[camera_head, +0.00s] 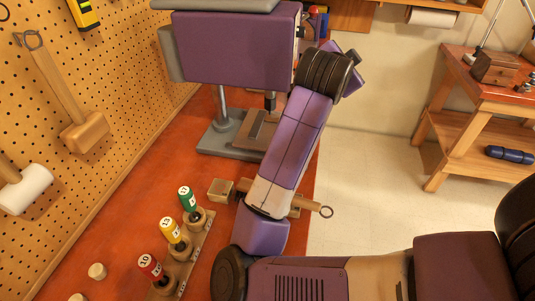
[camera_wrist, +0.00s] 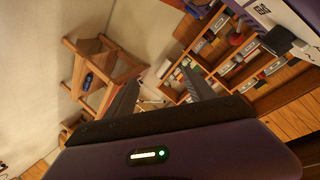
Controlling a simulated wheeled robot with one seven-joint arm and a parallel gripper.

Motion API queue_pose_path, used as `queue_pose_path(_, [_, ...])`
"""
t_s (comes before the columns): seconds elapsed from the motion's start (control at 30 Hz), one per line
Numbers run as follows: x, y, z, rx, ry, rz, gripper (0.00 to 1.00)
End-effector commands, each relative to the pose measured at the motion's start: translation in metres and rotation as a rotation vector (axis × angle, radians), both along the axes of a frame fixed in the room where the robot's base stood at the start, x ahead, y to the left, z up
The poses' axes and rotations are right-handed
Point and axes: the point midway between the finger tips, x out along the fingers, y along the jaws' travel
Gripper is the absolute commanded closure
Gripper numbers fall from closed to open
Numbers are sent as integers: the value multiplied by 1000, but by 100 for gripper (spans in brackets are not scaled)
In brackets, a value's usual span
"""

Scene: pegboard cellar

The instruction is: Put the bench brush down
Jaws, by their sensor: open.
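A wooden-handled tool (camera_head: 300,203) with a ring at its handle end lies across the orange-red bench (camera_head: 135,205). A pale block shows at its left end. My arm hides its middle, so I cannot tell for sure that it is the bench brush. In the wrist view my gripper (camera_wrist: 160,92) is open, with two dark fingers apart and nothing between them. It faces out into the room, toward shelves and a side table. The fingers do not show clearly in the head view.
A pegboard (camera_head: 110,80) with mallets lines the left. A side table (camera_head: 480,85) stands right across open floor.

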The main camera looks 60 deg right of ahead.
Motion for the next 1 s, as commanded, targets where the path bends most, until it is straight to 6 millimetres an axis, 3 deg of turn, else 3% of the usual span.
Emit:
queue_pose_path(0.1, [-18, 31, -73, 407, -142, -172, 37])
queue_pose_path(0.2, [-23, 82, -122, 733, -239, -321, 37])
queue_pose_path(0.33, [-16, 155, -153, 1080, -316, -491, 37])
queue_pose_path(0.4, [-10, 187, -158, 1216, -337, -561, 37])
queue_pose_path(0.5, [-5, 218, -159, 1344, -349, -631, 37])
queue_pose_path(0.63, [-2, 235, -162, 1410, -351, -670, 37])
queue_pose_path(1.0, [8, 239, -198, 1413, -348, -670, 37])
